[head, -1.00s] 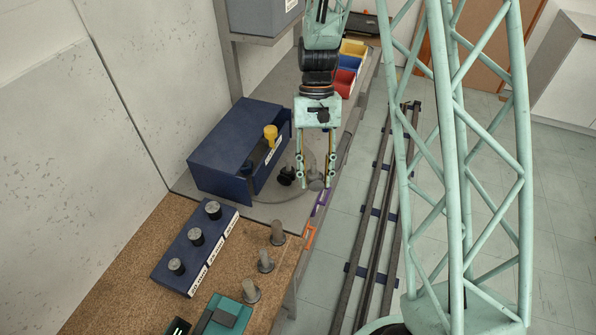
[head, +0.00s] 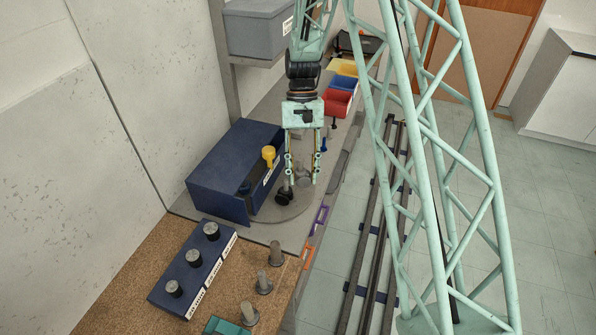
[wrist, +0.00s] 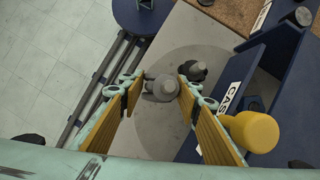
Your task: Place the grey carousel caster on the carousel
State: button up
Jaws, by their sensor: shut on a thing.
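The grey caster (head: 303,175) is between the fingers of my gripper (head: 302,182), which is shut on it. The wrist view shows the grey caster (wrist: 163,87) between the fingertips, over the round grey carousel (head: 270,212). I cannot tell whether its lower end touches the carousel. A black caster (head: 284,197) stands on the carousel just in front of the left fingertip; in the wrist view it (wrist: 195,72) is beside the right finger.
A blue labelled box (head: 225,165) with a yellow knob-like caster (head: 268,154) stands close to the left. A blue rack (head: 185,265) with black-topped pieces and several grey pegs (head: 276,253) are on the cork bench. Coloured bins (head: 337,103) stand behind.

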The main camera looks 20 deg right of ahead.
aim_at(298, 171)
jog(key=shift+w+f, duration=0.15)
jog(key=shift+w, duration=1)
jog(key=shift+w+f, duration=0.1)
jog(key=shift+w, duration=1.05)
jog(key=shift+w, duration=0.1)
jog(key=shift+w, duration=0.2)
jog(key=shift+w+f, duration=0.15)
jog(key=shift+f, duration=1.65)
jog(key=shift+f, duration=0.15)
jog(key=o, duration=0.9)
